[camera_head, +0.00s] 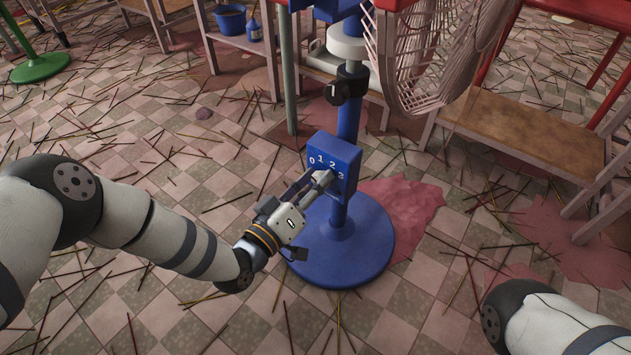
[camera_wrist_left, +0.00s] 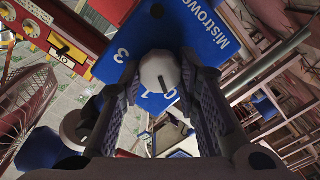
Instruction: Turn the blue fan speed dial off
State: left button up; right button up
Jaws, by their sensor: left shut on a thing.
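The blue fan stands on a round blue base (camera_head: 372,250). Its blue control box (camera_head: 345,155) carries white digits 0, 1, 2 and 3. My left gripper (camera_head: 318,182) reaches the box's front from the lower left. In the left wrist view, its dark fingers (camera_wrist_left: 160,95) are shut on the pale round dial knob (camera_wrist_left: 159,72), one on each side. A short dark mark shows on the knob. The digit it points to cannot be told for sure. In the head view the gripper largely hides the knob. My right gripper is out of view.
A pale net (camera_head: 430,60) hangs at the top beside the pole. A blue tub (camera_head: 230,20) sits on a shelf behind. Thin sticks litter the tiled floor (camera_head: 130,215).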

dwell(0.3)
pick_arm(q)
jog(key=o, duration=1.2)
jog(key=shift+c, duration=0.2)
jog(key=shift+s, duration=0.1)
jog(key=v, duration=1.2)
